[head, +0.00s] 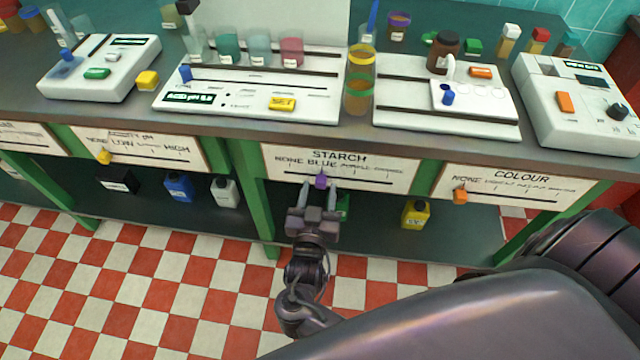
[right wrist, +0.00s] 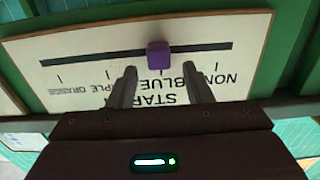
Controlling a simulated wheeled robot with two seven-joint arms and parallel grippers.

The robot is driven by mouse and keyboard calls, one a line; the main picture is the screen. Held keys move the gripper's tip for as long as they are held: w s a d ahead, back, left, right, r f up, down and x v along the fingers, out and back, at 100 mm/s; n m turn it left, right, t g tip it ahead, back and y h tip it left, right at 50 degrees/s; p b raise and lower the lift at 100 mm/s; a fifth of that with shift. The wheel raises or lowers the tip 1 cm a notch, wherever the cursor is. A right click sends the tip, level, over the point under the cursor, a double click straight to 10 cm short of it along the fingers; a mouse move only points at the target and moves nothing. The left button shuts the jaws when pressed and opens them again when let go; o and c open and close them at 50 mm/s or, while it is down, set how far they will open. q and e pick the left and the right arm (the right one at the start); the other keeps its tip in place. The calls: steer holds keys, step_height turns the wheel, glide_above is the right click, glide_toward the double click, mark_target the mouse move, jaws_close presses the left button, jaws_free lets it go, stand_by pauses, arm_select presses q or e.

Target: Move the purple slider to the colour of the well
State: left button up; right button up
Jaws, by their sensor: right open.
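The purple slider (head: 321,181) sits on the dark slot of the white STARCH panel (head: 390,180), about under the word BLUE, with NONE to its left. It also shows in the right wrist view (right wrist: 158,54), where the lettering is upside down. My right gripper (head: 319,196) is open in front of the panel. Its fingertips (right wrist: 160,72) are either side of the slider's line, just short of it, with a gap to each side. The white well plate (head: 475,98) stands on the bench; a blue item (head: 448,98) is at one well, and the other wells look pale. My left gripper is out of view.
A COLOUR panel (head: 520,188) with an orange slider (head: 460,195) is to the right. An acidity panel (head: 145,148) with a yellow slider (head: 104,156) is to the left. Bottles stand on the shelf below. Glasses and instruments fill the bench top.

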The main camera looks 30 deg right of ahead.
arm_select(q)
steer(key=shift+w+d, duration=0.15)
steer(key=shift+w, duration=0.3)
arm_select(e)
steer(key=v, duration=0.5)
steer(key=shift+s, duration=0.15)
